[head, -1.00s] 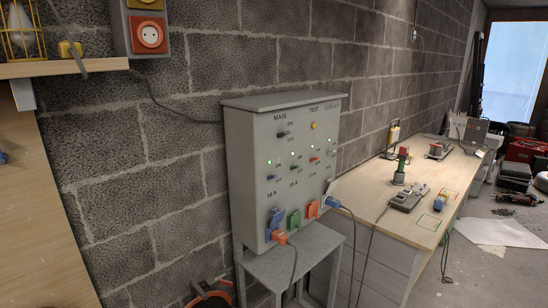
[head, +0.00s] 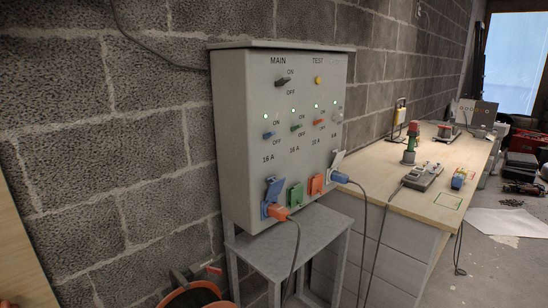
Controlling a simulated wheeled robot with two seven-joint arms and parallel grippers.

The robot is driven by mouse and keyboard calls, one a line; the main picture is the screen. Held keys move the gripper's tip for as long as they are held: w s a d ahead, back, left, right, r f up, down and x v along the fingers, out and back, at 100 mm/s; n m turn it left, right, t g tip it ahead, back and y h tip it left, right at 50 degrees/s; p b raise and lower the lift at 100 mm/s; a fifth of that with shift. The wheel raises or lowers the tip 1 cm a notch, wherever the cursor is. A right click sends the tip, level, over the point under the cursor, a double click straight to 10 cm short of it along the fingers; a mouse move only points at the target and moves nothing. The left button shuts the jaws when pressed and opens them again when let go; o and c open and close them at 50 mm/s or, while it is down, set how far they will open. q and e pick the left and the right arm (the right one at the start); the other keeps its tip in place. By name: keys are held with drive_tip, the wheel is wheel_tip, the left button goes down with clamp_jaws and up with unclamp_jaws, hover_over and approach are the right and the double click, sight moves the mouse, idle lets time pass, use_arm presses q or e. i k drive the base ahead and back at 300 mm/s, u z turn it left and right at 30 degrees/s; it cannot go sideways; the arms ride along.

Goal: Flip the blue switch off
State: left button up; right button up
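The grey switch panel (head: 235,150) stands on a grey metal stand against the block wall, in the middle of the head view. The blue switch (head: 269,135) is the small lever at the left of its row, between the words ON and OFF, with a green light (head: 265,116) lit above it. Its exact angle is too small to tell. To its right in the same row are a green switch (head: 297,128) and a red switch (head: 319,122). A black main switch (head: 283,82) sits above. Neither of my grippers is in view.
A blue plug (head: 340,177) sits at the right. The wooden workbench (head: 385,192) with tools stands to the right.

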sight(267, 135)
drive_tip(key=k, duration=1.35)
drive_tip(key=u, duration=0.6)
drive_tip(key=i, duration=1.3)
drive_tip(key=z, duration=0.75)
drive_tip(key=i, duration=0.6)
drive_tip(key=z, duration=0.7)
